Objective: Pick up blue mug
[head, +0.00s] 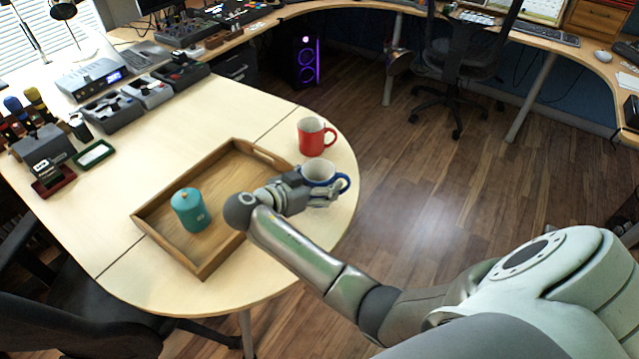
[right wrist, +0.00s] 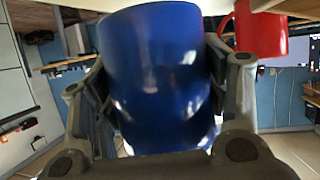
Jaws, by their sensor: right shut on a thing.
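The blue mug (head: 343,184) shows in the head view near the rounded right end of the table, with a pale inside and a blue handle at its right. My right gripper (head: 316,194) is shut on it from the left and front, and hides much of its outer wall. In the right wrist view the blue mug (right wrist: 158,75) fills the middle, with a finger of the right gripper (right wrist: 160,100) against each side. I cannot tell whether the mug's base touches the table. My left gripper is not in view.
A red mug (head: 312,138) stands just behind the blue mug and also shows in the right wrist view (right wrist: 262,30). A wooden tray (head: 205,265) with a teal lidded canister (head: 190,212) lies to the left. Devices line the table's far left. Bare tabletop (head: 150,270) lies in front of the tray.

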